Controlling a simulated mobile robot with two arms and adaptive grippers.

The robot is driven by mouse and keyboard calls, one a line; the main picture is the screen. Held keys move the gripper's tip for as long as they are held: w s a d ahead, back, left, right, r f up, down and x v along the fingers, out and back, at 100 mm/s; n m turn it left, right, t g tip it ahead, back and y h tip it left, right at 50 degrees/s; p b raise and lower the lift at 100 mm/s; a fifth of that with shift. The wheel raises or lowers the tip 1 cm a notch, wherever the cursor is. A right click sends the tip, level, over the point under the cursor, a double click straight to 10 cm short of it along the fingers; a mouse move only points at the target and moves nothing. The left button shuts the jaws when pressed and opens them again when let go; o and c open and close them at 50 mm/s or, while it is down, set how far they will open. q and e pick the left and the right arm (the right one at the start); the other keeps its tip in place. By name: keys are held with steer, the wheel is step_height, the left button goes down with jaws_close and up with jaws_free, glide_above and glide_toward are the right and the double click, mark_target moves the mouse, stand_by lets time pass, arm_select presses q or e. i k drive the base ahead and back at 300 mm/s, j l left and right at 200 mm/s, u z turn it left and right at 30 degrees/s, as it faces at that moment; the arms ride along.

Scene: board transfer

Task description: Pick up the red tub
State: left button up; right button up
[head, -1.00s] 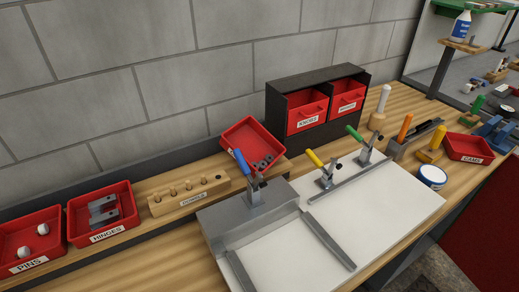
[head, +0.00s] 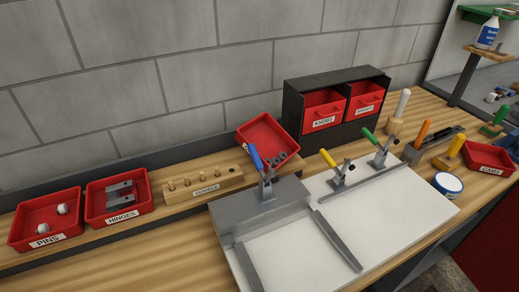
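Several red tubs stand on the wooden bench in the head view. The PINS tub (head: 45,241) at far left holds small white pieces. The HINGES tub (head: 122,216) beside it holds grey metal hinges. A third red tub (head: 268,126) sits askew behind the blue-handled clamp, with dark nut-like pieces in it; the clamp partly covers it and its label. The CAMS tub (head: 488,156) is at the right. Which one the task means, I cannot tell. Neither of my grippers is in view.
A wooden dowel block (head: 203,184) lies between the HINGES tub and the askew tub. A grey and white fixture board (head: 390,215) with toggle clamps fills the middle. A black cabinet (head: 335,87) with red drawers stands behind. A white-and-blue can (head: 447,184) is at right.

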mark_target(269, 138)
steer(key=k+l+u, duration=0.9)
steer(key=k+u, duration=0.3)
steer(key=i, duration=0.1)
